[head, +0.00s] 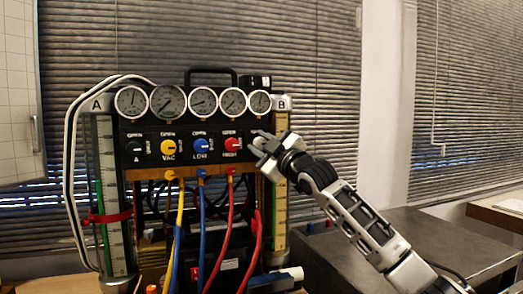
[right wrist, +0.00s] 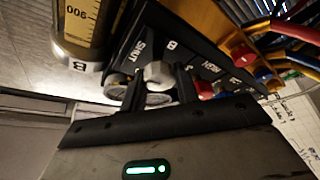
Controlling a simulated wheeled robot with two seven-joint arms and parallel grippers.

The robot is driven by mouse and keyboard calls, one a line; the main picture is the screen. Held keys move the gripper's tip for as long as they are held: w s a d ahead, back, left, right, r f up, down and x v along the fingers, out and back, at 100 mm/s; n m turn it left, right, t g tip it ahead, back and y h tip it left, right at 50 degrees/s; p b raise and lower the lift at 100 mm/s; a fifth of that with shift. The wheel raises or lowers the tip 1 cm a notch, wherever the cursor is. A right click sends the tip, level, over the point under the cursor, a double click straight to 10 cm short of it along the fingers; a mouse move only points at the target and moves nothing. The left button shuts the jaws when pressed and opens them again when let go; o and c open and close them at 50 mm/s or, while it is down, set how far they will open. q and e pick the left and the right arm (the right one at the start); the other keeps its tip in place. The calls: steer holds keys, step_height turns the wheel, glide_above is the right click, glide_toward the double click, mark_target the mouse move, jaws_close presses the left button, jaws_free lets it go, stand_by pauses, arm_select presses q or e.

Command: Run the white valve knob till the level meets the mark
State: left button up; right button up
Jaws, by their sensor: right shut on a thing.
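My right gripper (head: 262,146) is at the right end of the manifold's knob row, in front of tube B (head: 281,215). In the right wrist view the white valve knob (right wrist: 158,73), by the letter B and the word SHUT, sits between the fingers of my right gripper (right wrist: 159,92), which is shut on it. In the head view the gripper mostly hides this knob. Tube B's scale also shows in the right wrist view (right wrist: 83,18). Tube A (head: 117,245) stands at the left with a red band (head: 108,217) around it. I cannot make out tube B's level or mark. My left gripper is out of view.
A row of round gauges (head: 168,101) tops the black panel. Black (head: 135,147), yellow (head: 168,147), blue (head: 201,145) and red (head: 232,144) knobs sit left of my gripper. Yellow, blue and red hoses (head: 202,235) hang below. A grey bench (head: 420,240) stands at the right.

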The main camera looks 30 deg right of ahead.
steer(key=shift+m, duration=0.3)
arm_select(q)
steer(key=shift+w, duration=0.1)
arm_select(e)
steer(key=o, duration=1)
steer(key=shift+c, duration=0.2)
steer(key=shift+s+f, duration=0.15)
steer(key=shift+s, duration=0.05)
arm_select(q)
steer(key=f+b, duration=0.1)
steer(key=b, duration=0.2)
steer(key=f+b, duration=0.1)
steer(key=b, duration=0.3)
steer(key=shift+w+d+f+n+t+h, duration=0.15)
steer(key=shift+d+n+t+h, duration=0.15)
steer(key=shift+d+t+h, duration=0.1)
arm_select(e)
steer(key=v, duration=1.5)
steer(key=shift+s, duration=0.2)
